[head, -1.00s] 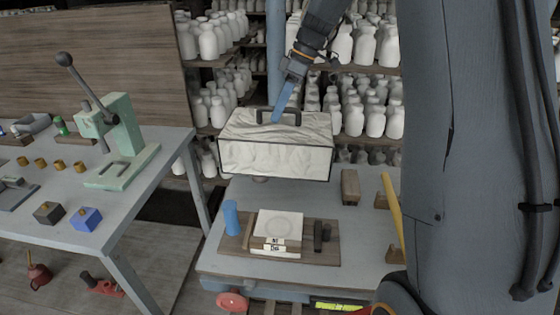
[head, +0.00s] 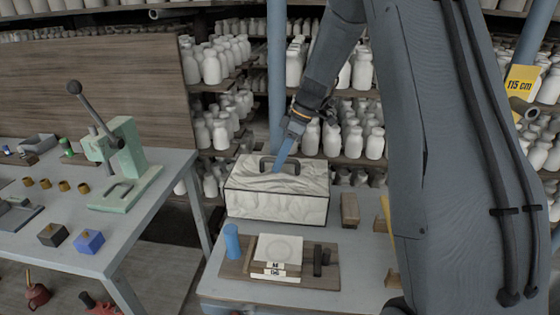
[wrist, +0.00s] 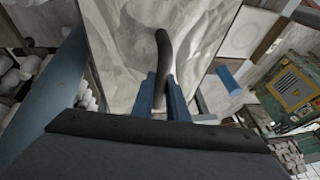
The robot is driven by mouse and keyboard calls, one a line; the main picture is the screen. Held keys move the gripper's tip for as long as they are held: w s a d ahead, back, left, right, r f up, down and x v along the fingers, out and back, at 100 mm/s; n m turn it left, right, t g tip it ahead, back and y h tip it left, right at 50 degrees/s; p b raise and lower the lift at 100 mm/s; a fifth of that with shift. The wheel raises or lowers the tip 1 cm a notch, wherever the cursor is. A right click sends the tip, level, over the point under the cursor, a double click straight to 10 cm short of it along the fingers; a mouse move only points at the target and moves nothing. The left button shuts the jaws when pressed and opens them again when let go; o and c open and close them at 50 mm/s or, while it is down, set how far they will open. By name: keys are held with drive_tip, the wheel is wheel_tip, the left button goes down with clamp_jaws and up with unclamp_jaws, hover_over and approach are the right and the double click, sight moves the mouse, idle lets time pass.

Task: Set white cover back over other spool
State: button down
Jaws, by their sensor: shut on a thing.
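The white cover (head: 276,204) is a box with a crumpled-looking white surface, dark edges and a dark handle on top. It is upright over the back of the grey bench (head: 215,284); I cannot tell whether its lower edge touches the bench. My gripper (head: 281,164) is shut on the cover's handle (head: 268,165). In the wrist view the blue fingers of my gripper (wrist: 164,95) close around the curved handle (wrist: 162,52), with the white cover (wrist: 115,35) behind. No spool is visible; whatever is under the cover is hidden.
In front of the cover lie a wooden board (head: 318,281) with a white slab (head: 278,248) and a blue cylinder (head: 232,242). A wooden block (head: 349,209) stands close at its right. A green press (head: 125,165) is on the left table. Shelves of white bottles stand behind.

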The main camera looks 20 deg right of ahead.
drive_tip(key=c, duration=1.7)
unclamp_jaws()
drive_tip(key=shift+c, duration=0.2)
drive_tip(key=b+v, duration=0.3)
drive_tip(key=v, duration=0.9)
drive_tip(key=s+a+f+m+h, duration=0.1)
drive_tip(key=s+f+m, duration=0.3)
drive_tip(key=s, duration=0.5)
drive_tip(key=s+a+f+m+h, duration=0.2)
drive_tip(key=s+f+m, duration=0.2)
drive_tip(key=s, duration=0.5)
drive_tip(key=s+a+f+m+h, duration=0.1)
drive_tip(key=s+a+f+m, duration=0.1)
drive_tip(key=s+f+m, duration=0.3)
drive_tip(key=s+f, duration=0.1)
drive_tip(key=s, duration=0.3)
drive_tip(key=shift+s+f+t+h, duration=0.15)
drive_tip(key=shift+f+t+h, duration=0.25)
drive_tip(key=shift+d, duration=0.1)
